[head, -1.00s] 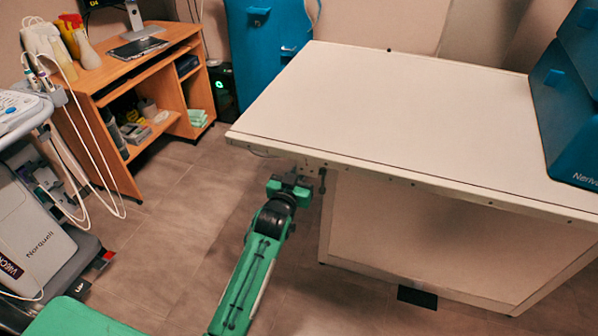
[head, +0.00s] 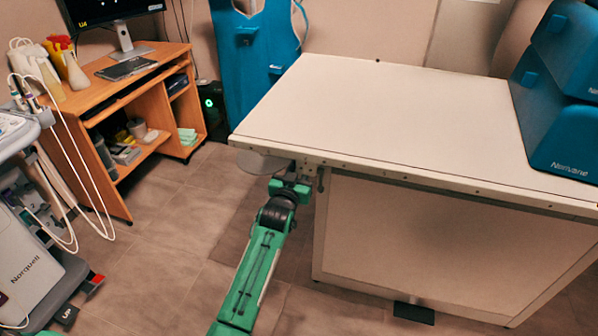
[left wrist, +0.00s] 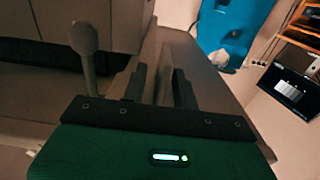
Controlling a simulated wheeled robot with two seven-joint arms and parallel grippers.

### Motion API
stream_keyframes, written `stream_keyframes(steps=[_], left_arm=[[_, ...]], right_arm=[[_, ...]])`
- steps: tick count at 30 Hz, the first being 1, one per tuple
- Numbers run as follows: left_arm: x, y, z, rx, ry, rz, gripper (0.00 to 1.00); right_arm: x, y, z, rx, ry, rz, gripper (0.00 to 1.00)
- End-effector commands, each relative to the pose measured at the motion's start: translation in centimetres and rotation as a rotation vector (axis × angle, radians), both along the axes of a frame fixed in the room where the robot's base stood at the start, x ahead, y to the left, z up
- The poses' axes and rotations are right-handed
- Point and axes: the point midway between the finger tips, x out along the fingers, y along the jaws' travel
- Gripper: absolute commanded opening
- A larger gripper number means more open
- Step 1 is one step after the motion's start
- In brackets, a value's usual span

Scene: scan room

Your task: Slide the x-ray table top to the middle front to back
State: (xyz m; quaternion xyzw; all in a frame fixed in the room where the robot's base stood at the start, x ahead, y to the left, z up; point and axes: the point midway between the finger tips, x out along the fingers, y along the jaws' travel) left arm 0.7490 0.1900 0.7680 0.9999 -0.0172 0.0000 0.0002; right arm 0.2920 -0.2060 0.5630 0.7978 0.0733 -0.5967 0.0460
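The white x-ray table top (head: 400,115) lies on a boxy pale base (head: 420,245) in the head view, its left end overhanging. My left gripper (head: 296,178) is at the front edge, near the left corner, beside a small dark knob (head: 321,180). In the left wrist view my left gripper's two dark fingers (left wrist: 159,88) stand a little apart at the table's edge, with a grey strip between them. Whether they press on it is unclear. The knob (left wrist: 84,42) stands beside them. My right gripper is not in view.
Blue cases (head: 562,110) stand on the table's right end. A wooden desk (head: 115,120) with a monitor is at the back left, a medical cart (head: 30,245) at the left. A blue apron (head: 255,60) hangs behind the table. Floor between desk and table is clear.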

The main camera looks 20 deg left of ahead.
Motion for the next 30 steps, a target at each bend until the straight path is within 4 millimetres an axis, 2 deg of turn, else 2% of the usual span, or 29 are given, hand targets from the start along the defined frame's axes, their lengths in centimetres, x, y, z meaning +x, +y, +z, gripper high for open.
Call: stream_keyframes(steps=[7,11,30], left_arm=[[-0.1,0.0,0.0,0.0,0.0,0.0,0.29],[-0.9,0.0,-0.1,0.0,0.001,0.0,0.29],[-11.9,0.4,-0.1,0.001,0.001,0.0,0.29]], right_arm=[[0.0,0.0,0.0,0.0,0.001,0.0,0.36],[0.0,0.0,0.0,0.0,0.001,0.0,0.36],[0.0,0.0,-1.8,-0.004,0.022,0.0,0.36]])
